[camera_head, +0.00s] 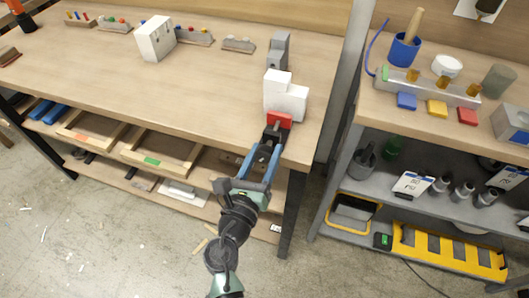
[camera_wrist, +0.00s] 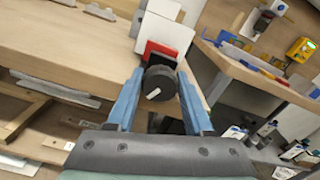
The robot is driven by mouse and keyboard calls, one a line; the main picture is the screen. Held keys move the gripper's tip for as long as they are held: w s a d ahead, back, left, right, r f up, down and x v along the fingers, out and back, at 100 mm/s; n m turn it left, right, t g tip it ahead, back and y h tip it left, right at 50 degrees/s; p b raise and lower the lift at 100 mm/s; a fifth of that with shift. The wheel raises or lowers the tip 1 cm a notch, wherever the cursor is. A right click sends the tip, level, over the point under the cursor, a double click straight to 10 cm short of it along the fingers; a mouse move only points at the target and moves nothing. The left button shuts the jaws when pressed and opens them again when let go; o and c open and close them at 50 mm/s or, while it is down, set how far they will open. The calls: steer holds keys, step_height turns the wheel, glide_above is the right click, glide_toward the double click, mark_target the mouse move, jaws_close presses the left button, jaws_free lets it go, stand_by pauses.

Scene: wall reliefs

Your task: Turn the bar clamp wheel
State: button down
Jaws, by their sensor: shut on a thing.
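The bar clamp wheel is a dark round knob with a white mark, seen face-on in the wrist view (camera_wrist: 160,84). In the head view the wheel (camera_head: 272,134) is partly hidden by my gripper. It sits at the bench's front edge, in front of a red clamp part (camera_head: 279,120). A white stepped block (camera_head: 286,98) stands behind that, with a grey clamp piece (camera_head: 278,52) farther back. My gripper (camera_head: 267,148) reaches the wheel from the front. In the wrist view its blue fingers (camera_wrist: 158,78) lie on both sides of the wheel, shut on it.
The wooden bench (camera_head: 190,80) holds a white block (camera_head: 155,38) and several small racks at the back. Open wooden trays (camera_head: 163,152) sit below it. A crowded shelf unit (camera_head: 420,185) stands to the right.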

steer(key=m+b, duration=0.2)
steer(key=m, duration=0.3)
steer(key=shift+f+m, duration=0.1)
steer(key=shift+m, duration=0.3)
steer(key=m+b, duration=0.2)
steer(key=m, duration=0.2)
steer(key=shift+m, duration=0.4)
steer(key=shift+m, duration=0.3)
steer(key=shift+c, duration=1.4)
jaws_free()
steer(key=shift+s+d, duration=0.1)
